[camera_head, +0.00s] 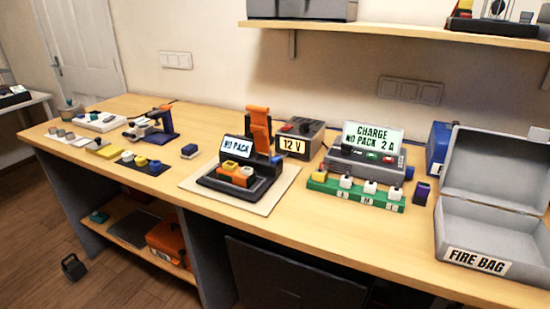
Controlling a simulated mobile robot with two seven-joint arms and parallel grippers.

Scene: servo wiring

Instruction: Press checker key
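A black device (262,186) with a tilted screen reading "NO PACK" (237,148) stands on a pale mat (209,197) at the middle of the bench; it looks like the checker. An orange block (236,179) with yellow and white tops sits at its front. An upright orange part (260,122) stands behind it. Which part is the key is too small to tell. A grey charger (351,168) to the right has a screen reading "CHARGE NO PACK 2 A" (374,137) and small coloured buttons. Neither of my grippers is in view.
A box marked 12 V (301,137) stands behind the checker. A green strip (322,187) with several capped blocks lies before the charger. An open grey fire bag box (472,226) is at right. Small parts and a blue stand (163,125) are at left. The bench front (274,231) is clear.

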